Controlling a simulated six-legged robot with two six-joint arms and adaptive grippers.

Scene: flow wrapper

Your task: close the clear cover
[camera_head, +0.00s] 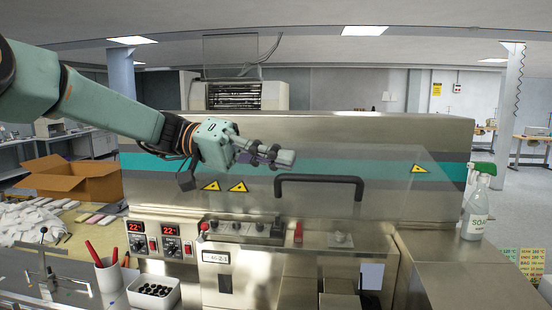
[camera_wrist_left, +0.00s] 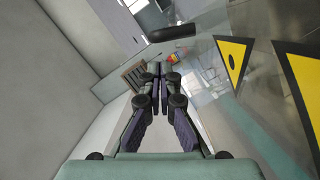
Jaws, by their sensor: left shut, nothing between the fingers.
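The clear cover (camera_head: 395,190) is a see-through pane on the front of the steel flow wrapper (camera_head: 355,128). I cannot judge its tilt exactly. A black bar handle (camera_head: 320,180) is fixed across it. My left gripper (camera_head: 291,158) is shut and empty, above and a little left of the handle, apart from it. In the left wrist view the shut fingertips (camera_wrist_left: 158,69) point toward a dark bar, likely the handle (camera_wrist_left: 172,33), with clear pane at the right. My right gripper is not in view.
A control panel with red displays (camera_head: 154,236) sits below left. A pen cup (camera_head: 108,274) and a white bin of black parts (camera_head: 154,292) stand in front of it. A soap spray bottle (camera_head: 477,208) stands at the right. A cardboard box (camera_head: 70,180) is at the left.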

